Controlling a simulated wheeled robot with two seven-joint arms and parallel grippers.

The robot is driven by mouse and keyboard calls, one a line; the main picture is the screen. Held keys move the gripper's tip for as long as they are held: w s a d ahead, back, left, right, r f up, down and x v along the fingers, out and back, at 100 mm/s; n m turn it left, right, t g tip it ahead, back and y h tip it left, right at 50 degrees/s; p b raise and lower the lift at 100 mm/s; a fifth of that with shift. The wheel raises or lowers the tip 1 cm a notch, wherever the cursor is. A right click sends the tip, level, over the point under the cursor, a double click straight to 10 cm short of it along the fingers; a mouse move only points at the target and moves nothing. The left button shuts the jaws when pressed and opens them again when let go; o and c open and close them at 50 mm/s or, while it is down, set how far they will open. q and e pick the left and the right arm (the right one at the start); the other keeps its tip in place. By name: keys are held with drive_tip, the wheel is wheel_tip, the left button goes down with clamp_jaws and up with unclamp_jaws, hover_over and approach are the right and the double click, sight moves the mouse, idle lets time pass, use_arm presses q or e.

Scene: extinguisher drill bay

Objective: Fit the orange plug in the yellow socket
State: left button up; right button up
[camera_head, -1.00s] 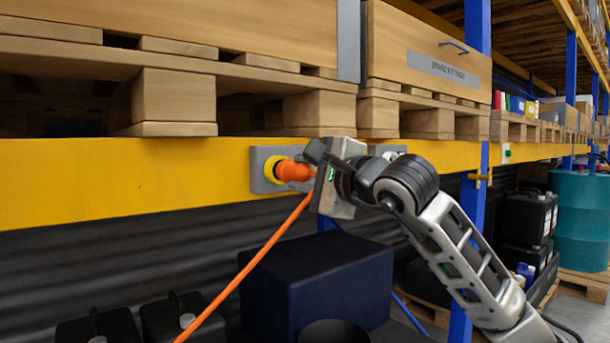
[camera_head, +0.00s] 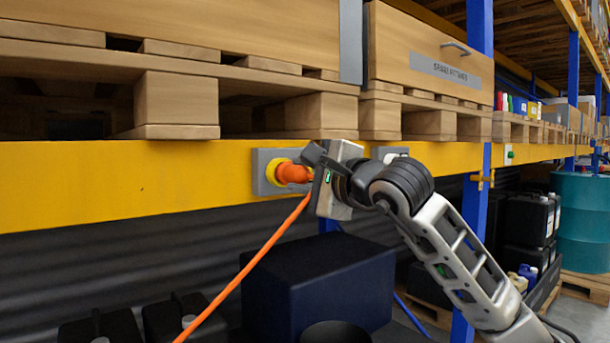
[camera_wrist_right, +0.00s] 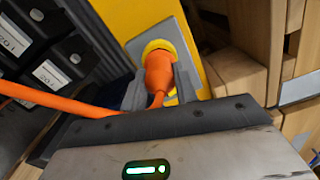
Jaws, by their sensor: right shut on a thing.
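The orange plug (camera_head: 292,173) is at the yellow socket (camera_head: 271,172), which sits on a grey plate (camera_head: 259,183) on the yellow beam. My right gripper (camera_head: 310,165) is shut on the plug, with its body to the right of it. In the right wrist view the plug (camera_wrist_right: 159,73) lies between the two dark fingers (camera_wrist_right: 161,92), its front end against the yellow ring of the socket (camera_wrist_right: 158,46). How deep the plug sits is hidden. An orange cable (camera_head: 248,266) hangs from the plug down to the lower left. My left gripper is not in view.
The yellow beam (camera_head: 120,185) runs across the rack, with wooden pallets and crates above it. A dark blue box (camera_head: 320,275) and black canisters (camera_head: 168,318) stand below. A blue upright (camera_head: 474,220) is behind my right arm.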

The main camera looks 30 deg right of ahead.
drive_tip(key=shift+w+a, duration=0.1)
drive_tip(key=shift+w, duration=0.3)
drive_tip(key=shift+w+r, duration=0.1)
idle(0.7)
drive_tip(key=o, duration=1.2)
drive_tip(key=shift+c, duration=0.2)
drive_tip(key=shift+s, duration=0.35)
drive_tip(key=shift+s+d+b, duration=0.25)
drive_tip(key=shift+s+b, duration=0.45)
drive_tip(key=shift+s, duration=0.45)
drive_tip(key=shift+s+d+b, duration=0.25)
drive_tip(key=shift+s+b, duration=0.4)
drive_tip(key=shift+s, duration=0.5)
drive_tip(key=shift+s+d+b, duration=0.15)
drive_tip(key=shift+s+b, duration=0.25)
drive_tip(key=shift+s, duration=0.5)
drive_tip(key=shift+s+d+b, duration=0.15)
drive_tip(key=shift+s+b, duration=0.2)
drive_tip(key=shift+s, duration=0.5)
